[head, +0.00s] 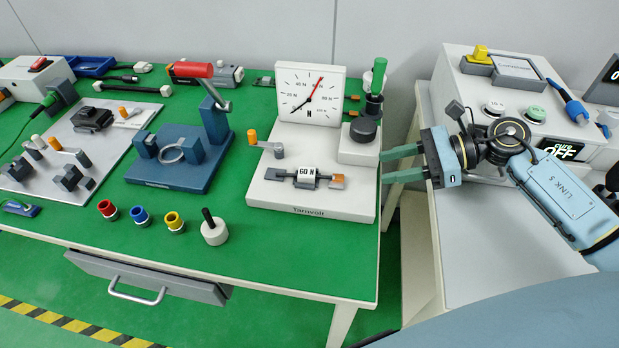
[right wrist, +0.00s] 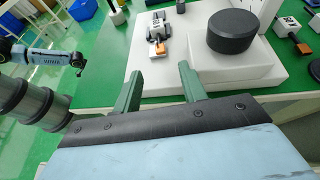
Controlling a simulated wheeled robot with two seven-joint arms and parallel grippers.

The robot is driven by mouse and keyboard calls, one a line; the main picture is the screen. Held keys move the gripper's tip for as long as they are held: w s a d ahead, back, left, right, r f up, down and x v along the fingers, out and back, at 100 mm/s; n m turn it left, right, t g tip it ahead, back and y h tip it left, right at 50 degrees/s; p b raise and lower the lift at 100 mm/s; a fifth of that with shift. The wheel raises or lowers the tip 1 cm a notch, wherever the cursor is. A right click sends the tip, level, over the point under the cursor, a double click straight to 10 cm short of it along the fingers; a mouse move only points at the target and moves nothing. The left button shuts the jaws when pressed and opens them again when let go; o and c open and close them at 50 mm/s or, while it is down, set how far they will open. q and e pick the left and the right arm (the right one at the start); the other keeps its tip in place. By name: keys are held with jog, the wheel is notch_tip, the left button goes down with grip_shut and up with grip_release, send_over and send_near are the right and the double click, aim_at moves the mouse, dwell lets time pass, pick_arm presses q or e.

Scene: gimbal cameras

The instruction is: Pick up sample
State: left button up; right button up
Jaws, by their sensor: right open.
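No item is labelled as a sample. A small block marked "60 N" (head: 307,174) lies horizontally between dark and orange end pieces on the white dial tester's base (head: 345,204). What seems to be this piece, with its orange end (right wrist: 161,47), shows beyond my fingers in the right wrist view. My right gripper (head: 384,167) is open and empty, just right of the tester at the table's right edge. Its green fingers point left, apart from the block; they also show in the right wrist view (right wrist: 158,76). My left gripper is not seen in the head view.
A blue fixture (head: 180,150) stands left. Red, blue and yellow rings (head: 140,215) line the front. A control box (head: 500,90) stands right, beyond a gap.

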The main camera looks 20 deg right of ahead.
aim_at(344, 178)
jog(key=x, duration=0.7)
jog(key=shift+w+a+f, duration=0.15)
jog(key=shift+a+f, duration=0.1)
jog(key=shift+f, duration=0.05)
grip_shut()
